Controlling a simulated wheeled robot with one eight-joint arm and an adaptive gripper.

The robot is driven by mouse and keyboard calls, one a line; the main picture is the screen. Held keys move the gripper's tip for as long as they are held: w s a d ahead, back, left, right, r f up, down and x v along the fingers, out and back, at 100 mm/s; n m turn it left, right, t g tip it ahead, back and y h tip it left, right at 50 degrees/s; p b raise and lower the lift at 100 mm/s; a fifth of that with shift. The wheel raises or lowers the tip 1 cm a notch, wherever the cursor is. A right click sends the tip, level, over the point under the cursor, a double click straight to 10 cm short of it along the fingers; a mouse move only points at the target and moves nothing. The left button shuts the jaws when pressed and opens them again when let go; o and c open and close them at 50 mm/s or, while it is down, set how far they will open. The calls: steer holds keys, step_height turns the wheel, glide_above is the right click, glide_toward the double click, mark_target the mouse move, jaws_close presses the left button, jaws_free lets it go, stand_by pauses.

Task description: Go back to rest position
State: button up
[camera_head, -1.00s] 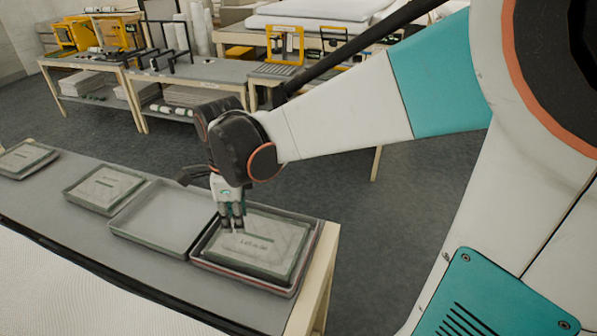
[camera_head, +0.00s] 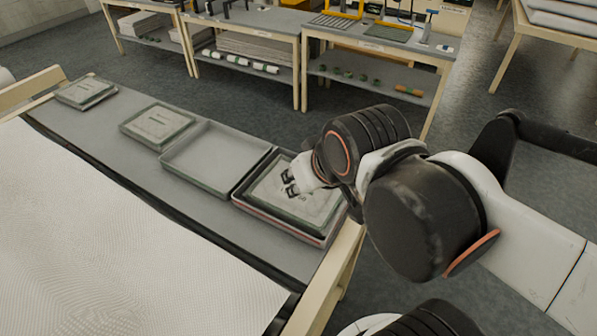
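My gripper (camera_head: 290,183) is over the rightmost tray (camera_head: 283,232) on the long grey table. Its fingers point left and down, and two dark fingertips show against the pale filled surface of that tray. I cannot tell whether they touch it or hover just above. The fingers look apart with nothing between them, but they are small in the view. My arm reaches in from the right, and its dark joints cover the tray's right side.
An empty tray (camera_head: 213,158) lies left of the rightmost one, then a filled tray (camera_head: 157,124) and another (camera_head: 86,91). White sheet material (camera_head: 110,235) covers the front left. Workbenches (camera_head: 375,45) stand behind, across open grey floor (camera_head: 270,108).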

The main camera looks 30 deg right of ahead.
stand_by(0.3)
step_height(320, 180, down, 8)
steer(key=b, duration=0.8)
